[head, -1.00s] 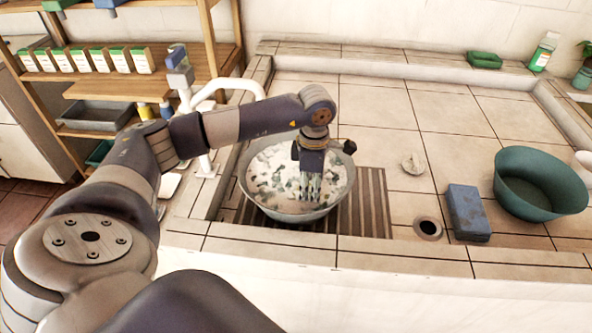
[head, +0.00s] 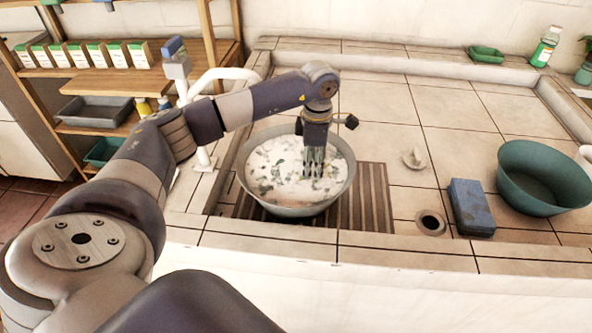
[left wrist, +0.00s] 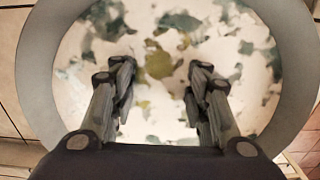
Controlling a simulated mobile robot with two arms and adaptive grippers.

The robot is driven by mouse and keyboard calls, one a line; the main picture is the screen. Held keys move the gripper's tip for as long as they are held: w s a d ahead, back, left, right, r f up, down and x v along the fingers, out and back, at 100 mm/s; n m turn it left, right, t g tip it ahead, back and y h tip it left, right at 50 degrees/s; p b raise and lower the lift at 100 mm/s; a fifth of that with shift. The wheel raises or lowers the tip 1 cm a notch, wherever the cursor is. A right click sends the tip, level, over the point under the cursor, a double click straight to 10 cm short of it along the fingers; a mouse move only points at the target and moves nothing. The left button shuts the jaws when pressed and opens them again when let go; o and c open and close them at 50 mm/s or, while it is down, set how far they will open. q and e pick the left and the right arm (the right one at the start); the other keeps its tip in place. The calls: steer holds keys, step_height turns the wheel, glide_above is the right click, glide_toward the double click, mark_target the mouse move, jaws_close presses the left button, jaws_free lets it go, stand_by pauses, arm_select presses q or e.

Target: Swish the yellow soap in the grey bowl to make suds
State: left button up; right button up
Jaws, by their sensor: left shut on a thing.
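The grey bowl (head: 298,211) stands on the slatted drain grate, filled with white suds (head: 275,165) broken by darker water patches. My left gripper (head: 313,174) points down into the right half of the bowl, its fingertips at the foam. In the left wrist view the two fingers (left wrist: 160,80) are spread apart around the soap's width, inside the bowl's rim (left wrist: 35,75). The yellow soap (left wrist: 158,64) shows only as dull yellow patches between and ahead of the fingers; foam hides its outline and the finger contact. My right gripper is out of view.
A blue block (head: 470,207) and a teal bowl (head: 543,185) stand to the right, near a round drain hole (head: 431,223). A small pale object (head: 413,160) lies behind them. A white tap (head: 222,80) stands behind the bowl's left side. Tiles behind the bowl are mostly clear.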

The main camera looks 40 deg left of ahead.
arm_select(q)
steer(key=shift+s+d+p, duration=0.25)
steer(key=shift+s+d, duration=0.15)
steer(key=shift+s, duration=0.3)
steer(key=shift+s+d+p, duration=0.2)
steer(key=shift+s+d, duration=0.15)
steer(key=shift+s, duration=0.3)
step_height(320, 180, up, 12)
steer(key=p, duration=0.7)
steer(key=shift+f, duration=0.1)
stand_by(0.6)
